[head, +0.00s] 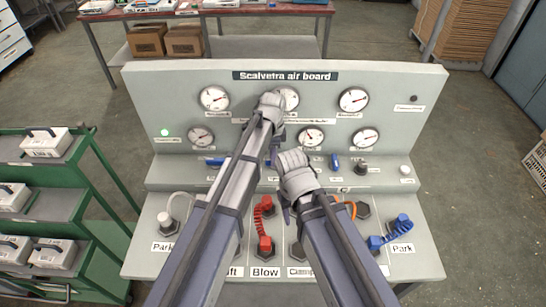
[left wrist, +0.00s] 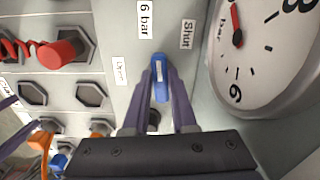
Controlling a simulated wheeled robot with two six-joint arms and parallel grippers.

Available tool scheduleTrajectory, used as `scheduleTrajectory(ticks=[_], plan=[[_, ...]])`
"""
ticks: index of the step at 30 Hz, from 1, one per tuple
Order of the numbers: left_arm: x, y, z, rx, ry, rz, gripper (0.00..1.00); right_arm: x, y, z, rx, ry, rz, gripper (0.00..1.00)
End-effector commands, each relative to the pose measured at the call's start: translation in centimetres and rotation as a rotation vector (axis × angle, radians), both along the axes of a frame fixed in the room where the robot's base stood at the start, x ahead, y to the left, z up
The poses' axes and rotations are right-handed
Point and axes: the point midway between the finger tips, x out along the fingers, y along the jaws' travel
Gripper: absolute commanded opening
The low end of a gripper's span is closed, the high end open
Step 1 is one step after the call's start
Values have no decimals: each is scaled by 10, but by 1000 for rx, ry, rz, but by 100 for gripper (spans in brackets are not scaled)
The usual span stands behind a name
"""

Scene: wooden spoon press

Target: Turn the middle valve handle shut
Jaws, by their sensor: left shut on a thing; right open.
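The grey air board (head: 130,90) carries gauges and a row of small blue valve handles. My left gripper (head: 273,158) reaches the middle of that row, and its arm hides the middle handle in the head view. In the left wrist view the blue middle valve handle (left wrist: 161,78) stands lengthwise between the two fingers of my left gripper (left wrist: 161,72), which are shut on it. A Shut label (left wrist: 187,34) and an Open label (left wrist: 120,70) flank it. My right gripper (head: 287,212) is open, lower down in front of the board, with nothing visible in it.
Other blue handles sit left (head: 215,161) and right (head: 334,161) of the middle. On the lower ledge are a red coiled hose (head: 266,208) and a blue coiled hose (head: 377,240). A green shelf cart (head: 95,160) stands at left. My arms cover the board's middle.

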Motion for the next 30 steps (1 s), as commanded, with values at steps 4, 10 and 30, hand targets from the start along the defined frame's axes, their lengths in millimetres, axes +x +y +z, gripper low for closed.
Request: scheduleTrajectory(ticks=[4, 10, 30], plan=[[0, 0, 0, 0, 1, -64, 0, 0, 0, 0, 0, 0, 0, 50], [1, 0, 0, 0, 1, -113, 0, 0, 0, 0, 0, 0, 0, 50], [1, 0, 0, 0, 0, -131, 41, 0, 0, 0, 0, 0, 0, 50]])
